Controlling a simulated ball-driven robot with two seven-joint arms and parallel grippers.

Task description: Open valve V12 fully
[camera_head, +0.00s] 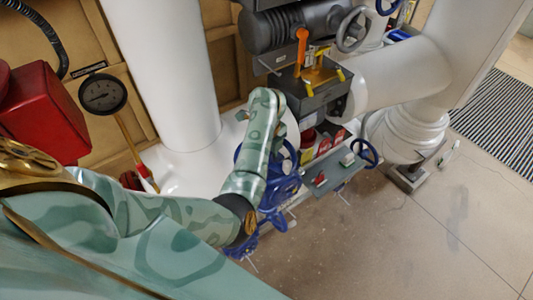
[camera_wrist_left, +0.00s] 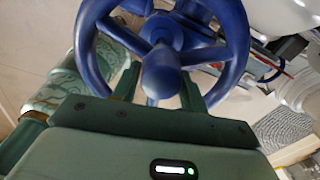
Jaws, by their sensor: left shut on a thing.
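A blue spoked handwheel (camera_wrist_left: 162,72) fills the upper middle of the left wrist view, its round hub towards the camera. My left gripper (camera_wrist_left: 160,92) is shut on this handwheel, with one green finger on each side of the hub. Where the fingertips touch it is partly hidden behind the wheel. In the head view my left arm reaches in from the left to a cluster of blue handwheels (camera_head: 283,188). The arm covers part of them, and I cannot make out the gripper there. No V12 label is readable. My right gripper is not in view.
A grey box with an orange lever (camera_head: 302,48) stands above the cluster. A smaller blue handwheel (camera_head: 364,153) is at its right. A pressure gauge (camera_head: 103,94) and a red box (camera_head: 42,112) are at left. White pipes (camera_head: 400,75) flank the cluster. The floor (camera_head: 410,235) at lower right is mostly clear.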

